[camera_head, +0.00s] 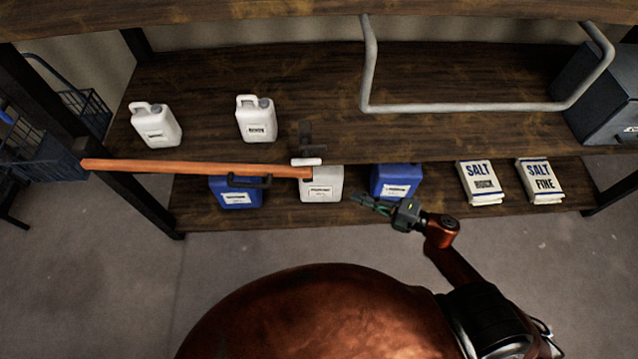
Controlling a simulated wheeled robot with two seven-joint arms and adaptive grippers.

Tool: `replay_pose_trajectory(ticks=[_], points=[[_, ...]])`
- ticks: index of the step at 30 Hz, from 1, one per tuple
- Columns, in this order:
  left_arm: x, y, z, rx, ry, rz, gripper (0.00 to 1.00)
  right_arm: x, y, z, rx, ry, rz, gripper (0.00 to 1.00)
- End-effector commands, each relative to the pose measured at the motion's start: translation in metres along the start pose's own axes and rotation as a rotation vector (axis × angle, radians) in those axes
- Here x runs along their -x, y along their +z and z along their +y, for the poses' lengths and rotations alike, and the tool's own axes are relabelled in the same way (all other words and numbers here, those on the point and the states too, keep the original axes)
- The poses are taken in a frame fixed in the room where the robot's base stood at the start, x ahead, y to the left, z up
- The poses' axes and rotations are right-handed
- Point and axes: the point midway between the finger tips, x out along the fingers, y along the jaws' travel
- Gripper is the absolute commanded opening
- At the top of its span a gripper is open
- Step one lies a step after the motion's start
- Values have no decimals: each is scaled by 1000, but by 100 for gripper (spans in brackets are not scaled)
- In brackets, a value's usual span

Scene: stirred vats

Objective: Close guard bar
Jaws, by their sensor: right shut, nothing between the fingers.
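A long orange-brown bar (195,167) runs nearly level along the front of the left half of the shelf unit. Its left end lies over the left post, and its right end meets a dark bracket (305,137) at mid-shelf. A grey bent tube (460,107), shaped like a wide U, hangs across the upper right of the unit. I cannot tell from its look which of the two is called the guard bar. My right gripper (368,203) is shut and empty, in front of the lower shelf's blue jug, apart from both bars. My left gripper is out of view.
White jugs (256,118) stand on the upper shelf (330,110). Blue jugs (397,181), a grey-white jug (321,185) and two salt bags (540,182) stand below. A dark box (600,95) is at right, a blue basket (50,165) at left. The floor in front is clear.

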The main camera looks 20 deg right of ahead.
Motion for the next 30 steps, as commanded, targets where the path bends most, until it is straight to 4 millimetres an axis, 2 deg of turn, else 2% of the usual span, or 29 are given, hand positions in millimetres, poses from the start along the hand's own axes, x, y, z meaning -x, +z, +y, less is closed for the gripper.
replay_pose_trajectory(ticks=[1, 3, 7, 11, 23, 30], points=[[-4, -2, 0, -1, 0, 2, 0, -3, -19, 11, 51, 5, 59, 0], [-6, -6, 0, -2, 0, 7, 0, -5, -37, 23, 98, 12, 114, 0], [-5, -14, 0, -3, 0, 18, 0, -12, -51, 31, 131, 17, 154, 0], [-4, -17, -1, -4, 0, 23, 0, -28, -54, 33, 132, 21, 155, 0], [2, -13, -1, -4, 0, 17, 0, -108, -64, 34, 129, 21, 152, 0], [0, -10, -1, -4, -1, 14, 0, -119, -34, 36, 129, 18, 150, 0]])
